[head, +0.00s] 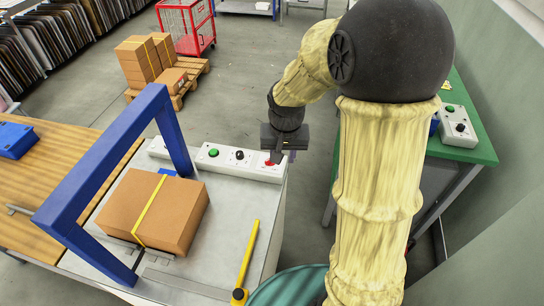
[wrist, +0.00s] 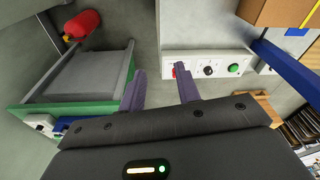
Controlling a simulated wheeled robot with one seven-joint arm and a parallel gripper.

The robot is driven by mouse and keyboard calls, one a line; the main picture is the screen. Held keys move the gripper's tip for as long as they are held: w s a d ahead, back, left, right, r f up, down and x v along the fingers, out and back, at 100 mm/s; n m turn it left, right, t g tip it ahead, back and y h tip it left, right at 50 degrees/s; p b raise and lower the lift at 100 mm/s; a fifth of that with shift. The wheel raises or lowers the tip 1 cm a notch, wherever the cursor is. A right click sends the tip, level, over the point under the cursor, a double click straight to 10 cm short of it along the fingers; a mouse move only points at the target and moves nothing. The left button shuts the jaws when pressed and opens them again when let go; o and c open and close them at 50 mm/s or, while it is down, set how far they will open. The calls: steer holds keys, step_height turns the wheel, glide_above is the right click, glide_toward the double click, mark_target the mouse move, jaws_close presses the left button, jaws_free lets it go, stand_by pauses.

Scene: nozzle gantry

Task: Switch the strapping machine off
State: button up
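The strapping machine (head: 225,215) has a pale grey top and a blue arch (head: 100,150) over a cardboard box (head: 180,215) with a yellow strap. A white control panel (head: 222,150) along its far edge carries a green button (head: 213,153), a black knob (head: 239,155) and a red button (head: 269,163). In the wrist view the red button (wrist: 174,71), black knob (wrist: 208,70) and green button (wrist: 233,68) are all visible. My gripper (head: 276,157) is at the panel's red end. In the wrist view my gripper (wrist: 162,90) is open and empty, its right finger near the red button; contact cannot be told.
A green table (head: 470,145) at the right bears another control box (head: 460,125) with a green button and black knob. A wooden table (head: 50,165) adjoins on the left. Behind are boxes on a pallet (head: 190,77) and a red cart (head: 186,25).

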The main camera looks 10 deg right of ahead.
steer(key=w+d+f+m+g, duration=0.1)
steer(key=w+f+m, duration=0.2)
steer(key=w, duration=0.8)
steer(key=w+d+f+m+b, duration=0.1)
steer(key=w+f+m, duration=0.3)
steer(key=w, duration=0.7)
steer(key=shift+f+m+g, duration=0.15)
steer(key=shift+m+g, duration=0.25)
steer(key=shift+m, duration=0.8)
step_height(320, 180, down, 17)
steer(key=p, duration=0.4)
steer(key=shift+f, duration=0.2)
steer(key=shift+c, duration=0.4)
jaws_close()
